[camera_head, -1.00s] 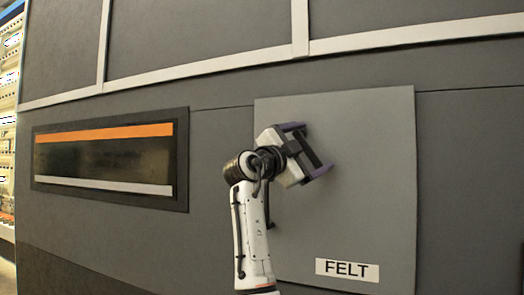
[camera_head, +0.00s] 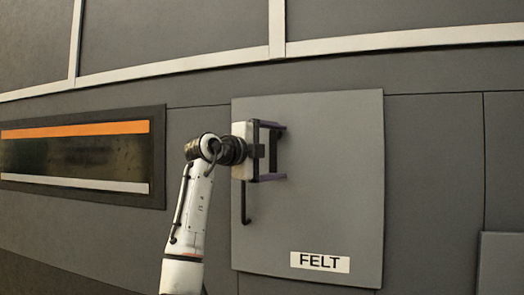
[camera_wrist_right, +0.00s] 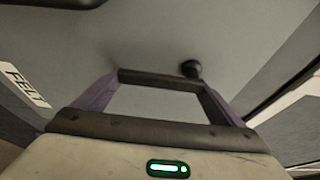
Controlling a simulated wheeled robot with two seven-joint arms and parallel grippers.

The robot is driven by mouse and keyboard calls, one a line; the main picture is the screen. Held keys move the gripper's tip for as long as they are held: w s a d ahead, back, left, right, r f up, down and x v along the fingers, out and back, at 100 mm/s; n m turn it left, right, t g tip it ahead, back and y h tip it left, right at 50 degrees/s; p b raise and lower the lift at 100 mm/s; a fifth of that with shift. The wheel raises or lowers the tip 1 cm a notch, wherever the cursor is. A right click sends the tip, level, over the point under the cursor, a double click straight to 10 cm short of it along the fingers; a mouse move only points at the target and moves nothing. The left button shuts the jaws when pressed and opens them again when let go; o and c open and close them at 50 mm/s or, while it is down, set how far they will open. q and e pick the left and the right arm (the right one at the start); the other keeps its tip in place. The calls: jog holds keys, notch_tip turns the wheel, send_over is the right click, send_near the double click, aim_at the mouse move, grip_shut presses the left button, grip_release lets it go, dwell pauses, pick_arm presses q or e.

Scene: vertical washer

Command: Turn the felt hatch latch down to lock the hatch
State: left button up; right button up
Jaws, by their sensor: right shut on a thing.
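The felt hatch (camera_head: 335,190) is a flat grey panel with a FELT label (camera_head: 320,262) near its bottom edge. My right gripper (camera_head: 282,151) is at the hatch's upper left, pointing right, with its two purple fingers one above the other. The fingers stand wide apart, with a dark bar between them that appears to be the latch (camera_head: 272,150). The wrist view shows this dark bar (camera_wrist_right: 160,78) spanning from finger to finger, and a round dark knob (camera_wrist_right: 191,69) close by it. The exact contact is unclear. My left gripper is out of view.
A dark window (camera_head: 75,156) with an orange strip is on the wall to the left. A grey raised panel (camera_head: 502,275) is at lower right.

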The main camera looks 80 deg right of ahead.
dwell(0.4)
jog(key=o, duration=1.3)
jog(key=shift+c, duration=0.2)
jog(key=shift+a, duration=0.1)
jog(key=v, duration=1)
